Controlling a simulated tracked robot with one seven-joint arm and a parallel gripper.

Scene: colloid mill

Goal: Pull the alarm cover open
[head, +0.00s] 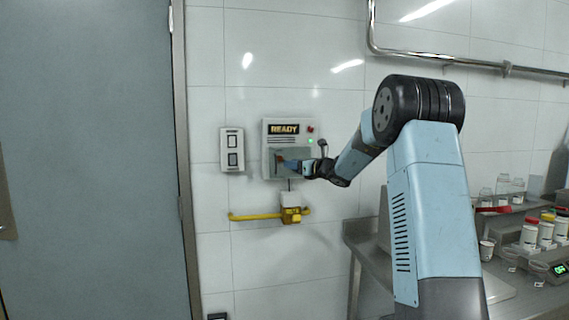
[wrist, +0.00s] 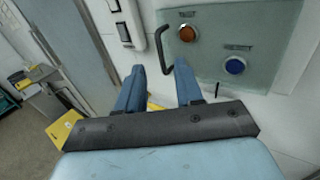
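The alarm box (head: 290,130) is a pale wall unit with a lit READY display. Its greenish see-through cover (wrist: 210,68) looks closed, with a red-orange button (wrist: 187,33) and a blue button (wrist: 235,65) showing through it. A dark bent handle (wrist: 162,45) stands at the cover's left edge in the wrist view. My gripper (wrist: 160,66) is open, its two blue fingers apart. The handle's lower end appears between the fingertips in the picture; I cannot tell whether they touch.
A white switch panel (head: 232,149) is on the wall left of the alarm box. A yellow-handled valve (head: 291,215) sits just below it. A grey door (head: 90,160) is at the left. A steel bench (head: 372,252) with jars and a scale is at the right.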

